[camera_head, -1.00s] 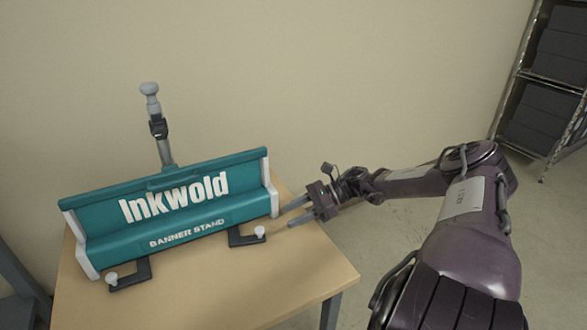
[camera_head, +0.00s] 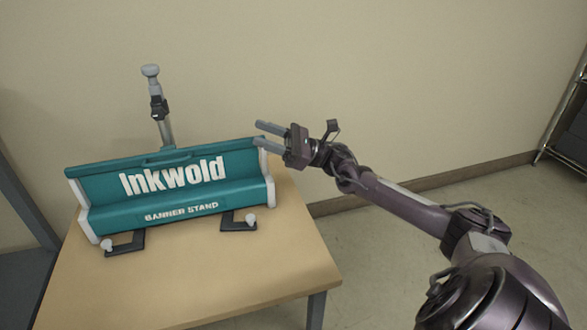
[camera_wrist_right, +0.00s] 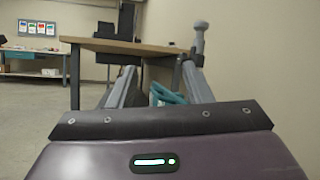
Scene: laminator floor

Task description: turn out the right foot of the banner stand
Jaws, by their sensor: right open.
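The teal banner stand (camera_head: 170,190) stands on a wooden table, with "Inkwold" on its face and white end caps. My right gripper (camera_head: 258,134) is open and empty by the stand's upper right corner, above and behind the right foot. In the right wrist view, a teal part (camera_wrist_right: 168,95) shows between the fingers. My left gripper is out of view.
A grey pole (camera_head: 158,108) with a rounded knob rises behind the stand. The table (camera_head: 230,285) is bare in front of the feet. A wall is close behind. A metal shelf (camera_head: 568,125) stands at the far right.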

